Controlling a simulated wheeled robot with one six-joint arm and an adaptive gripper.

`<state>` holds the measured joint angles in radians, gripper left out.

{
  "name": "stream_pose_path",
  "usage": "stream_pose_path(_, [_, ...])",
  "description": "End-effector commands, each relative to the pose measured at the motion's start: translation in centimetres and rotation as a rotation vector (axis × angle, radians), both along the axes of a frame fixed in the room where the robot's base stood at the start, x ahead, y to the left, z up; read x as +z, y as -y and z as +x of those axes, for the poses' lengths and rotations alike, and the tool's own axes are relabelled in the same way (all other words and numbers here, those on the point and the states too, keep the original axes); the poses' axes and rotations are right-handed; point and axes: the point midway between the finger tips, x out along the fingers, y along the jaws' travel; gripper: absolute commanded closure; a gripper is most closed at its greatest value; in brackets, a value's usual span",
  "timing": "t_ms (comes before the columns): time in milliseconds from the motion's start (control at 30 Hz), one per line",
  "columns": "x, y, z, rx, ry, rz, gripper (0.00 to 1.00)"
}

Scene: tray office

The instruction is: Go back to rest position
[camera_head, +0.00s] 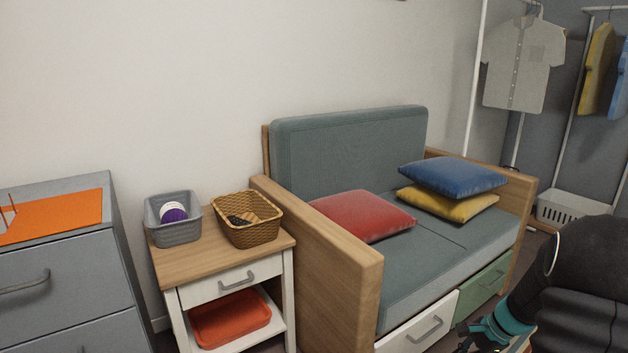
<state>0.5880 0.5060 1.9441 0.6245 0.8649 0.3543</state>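Part of my own dark arm with a teal band (500,325) fills the lower right corner of the head view, in front of the sofa's right end. The arm appears apart from the cushions and baskets.
A grey sofa (345,150) carries red (362,215), blue (452,177) and yellow (447,204) cushions. A side table (190,258) holds a grey basket (174,232) and a wicker basket (246,232). A grey cabinet (60,270) stands left; clothes racks (560,150) stand back right.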

Motion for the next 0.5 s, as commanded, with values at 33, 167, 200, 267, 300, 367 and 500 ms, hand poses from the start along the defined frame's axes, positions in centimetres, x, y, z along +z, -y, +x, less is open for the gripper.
stream_pose_path(33, [1.9, -1.1, -1.0, 0.079, 0.015, -0.035, 1.00])
stream_pose_path(167, [5.4, -3.6, -3.8, 0.282, 0.044, -0.126, 1.00])
stream_pose_path(200, [6.4, -4.4, -4.6, 0.341, 0.051, -0.152, 1.00])
stream_pose_path(267, [8.0, -5.4, -5.9, 0.425, 0.065, -0.192, 1.00])
stream_pose_path(300, [8.9, -6.1, -6.7, 0.479, 0.073, -0.217, 1.00])
stream_pose_path(367, [10.4, -7.0, -7.9, 0.558, 0.087, -0.256, 1.00])
stream_pose_path(500, [13.4, -9.1, -10.8, 0.725, 0.119, -0.346, 1.00])
